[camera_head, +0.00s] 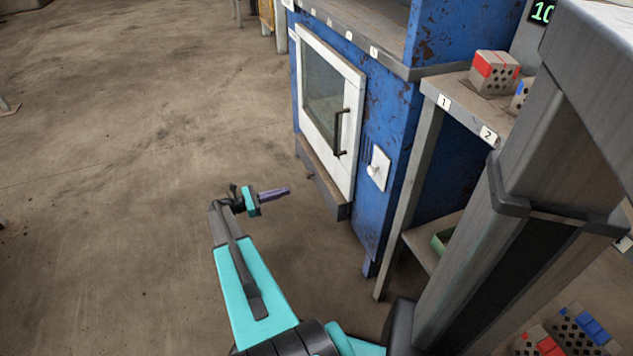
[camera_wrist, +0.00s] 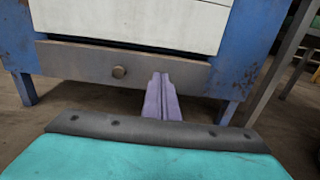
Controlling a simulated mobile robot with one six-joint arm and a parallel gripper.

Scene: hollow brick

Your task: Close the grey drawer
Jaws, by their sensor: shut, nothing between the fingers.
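The grey drawer (camera_head: 322,184) is a low, wide front under the white door of the blue cabinet. In the wrist view the drawer (camera_wrist: 75,62) shows a round knob (camera_wrist: 119,72) near its middle. Its front seems to stand out slightly from the cabinet, but I cannot tell how far. My gripper (camera_head: 286,191) is shut and empty, its purple fingers pointing at the drawer with a gap of floor between in the head view. In the wrist view the fingertips (camera_wrist: 160,76) overlap the drawer's lower edge, right of the knob.
The blue cabinet (camera_head: 388,130) has a white door (camera_head: 350,150) with a dark vertical handle above the drawer. A metal shelf with numbered labels (camera_head: 460,112) stands to its right, carrying a red-marked brick (camera_head: 493,72). The floor (camera_head: 130,180) to the left is clear.

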